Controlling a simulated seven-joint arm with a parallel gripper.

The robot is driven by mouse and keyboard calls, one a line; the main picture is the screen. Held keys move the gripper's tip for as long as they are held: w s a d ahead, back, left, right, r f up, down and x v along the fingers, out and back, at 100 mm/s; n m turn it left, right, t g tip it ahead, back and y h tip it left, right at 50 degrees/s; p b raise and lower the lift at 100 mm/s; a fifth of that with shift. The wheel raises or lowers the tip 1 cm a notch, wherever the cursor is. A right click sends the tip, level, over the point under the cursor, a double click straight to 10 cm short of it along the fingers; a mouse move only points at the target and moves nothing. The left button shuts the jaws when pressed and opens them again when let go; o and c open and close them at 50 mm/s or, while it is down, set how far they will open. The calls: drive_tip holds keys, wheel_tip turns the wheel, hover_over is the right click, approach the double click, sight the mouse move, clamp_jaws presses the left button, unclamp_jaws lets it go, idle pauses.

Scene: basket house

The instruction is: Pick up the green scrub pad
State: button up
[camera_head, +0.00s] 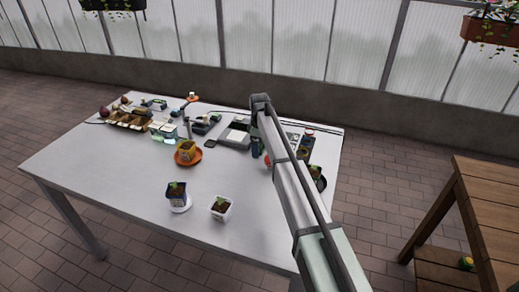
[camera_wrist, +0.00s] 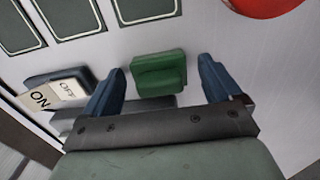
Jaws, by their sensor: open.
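The green scrub pad (camera_wrist: 160,72) lies in the upper middle of the wrist view, on a pale surface. My gripper (camera_wrist: 162,88) is open, with one blue finger to the left of the pad and the other to its right. I see a gap on both sides, and nothing is held. In the head view my gripper (camera_head: 256,151) hangs over the back right of the white table (camera_head: 115,190), mostly hidden by my arm. I cannot make out the pad there.
An ON/OFF switch (camera_wrist: 66,89) is left of the left finger. A grey strip (camera_wrist: 150,102) lies close to the pad. Dark green panels (camera_wrist: 75,15) and a red object (camera_wrist: 262,5) are nearby. Potted plants (camera_head: 220,208) stand at the table's front, with bare surface around them.

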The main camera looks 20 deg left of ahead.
drive_tip(key=shift+c, duration=0.3)
drive_tip(key=c, duration=1.1)
drive_tip(key=shift+o, duration=0.2)
drive_tip(key=shift+r, duration=0.1)
